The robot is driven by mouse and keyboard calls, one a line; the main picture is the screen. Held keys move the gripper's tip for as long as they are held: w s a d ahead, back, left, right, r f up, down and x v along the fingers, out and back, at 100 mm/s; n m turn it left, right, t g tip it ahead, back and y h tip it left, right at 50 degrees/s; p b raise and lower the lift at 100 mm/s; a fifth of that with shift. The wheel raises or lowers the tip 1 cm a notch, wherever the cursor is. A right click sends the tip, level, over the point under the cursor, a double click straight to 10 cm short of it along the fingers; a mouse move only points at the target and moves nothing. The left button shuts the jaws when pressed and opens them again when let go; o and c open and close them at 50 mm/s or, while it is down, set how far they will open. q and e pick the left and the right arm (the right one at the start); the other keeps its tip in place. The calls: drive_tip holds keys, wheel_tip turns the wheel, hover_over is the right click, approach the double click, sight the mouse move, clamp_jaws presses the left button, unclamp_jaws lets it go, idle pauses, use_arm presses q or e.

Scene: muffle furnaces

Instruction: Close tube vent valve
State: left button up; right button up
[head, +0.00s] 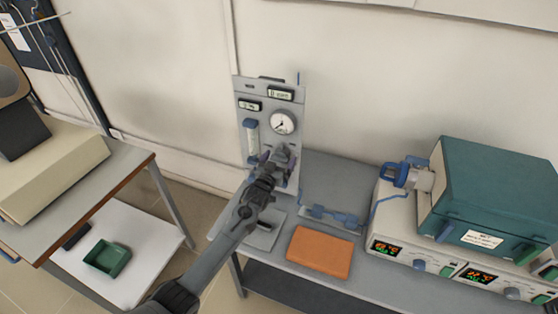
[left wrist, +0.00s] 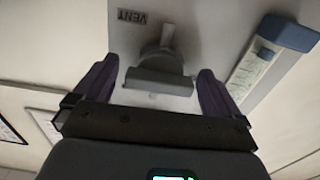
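The vent valve is a grey knob with a flat, bar-like handle (left wrist: 160,78) on the light grey gas panel (head: 298,98). A VENT label (left wrist: 132,16) is beside it in the left wrist view. My left gripper (head: 280,153) is at the lower part of the panel, covering most of the valve in the head view. In the left wrist view its dark fingers (left wrist: 158,65) are apart, one on each side of the handle, with a visible gap to it. My right gripper is in neither view.
A round gauge (head: 283,122) and a flowmeter (head: 251,141) sit on the panel by my left gripper. An orange pad (head: 320,252) lies on the grey bench. A teal tube furnace (head: 500,200) stands at right. A green tray (head: 107,258) is at lower left.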

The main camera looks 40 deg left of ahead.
use_arm(q)
drive_tip(key=shift+s, duration=0.15)
drive_tip(key=p+v, duration=0.1)
drive_tip(key=v, duration=0.9)
drive_tip(key=shift+s, duration=0.25)
drive_tip(key=shift+d, duration=0.1)
idle(0.4)
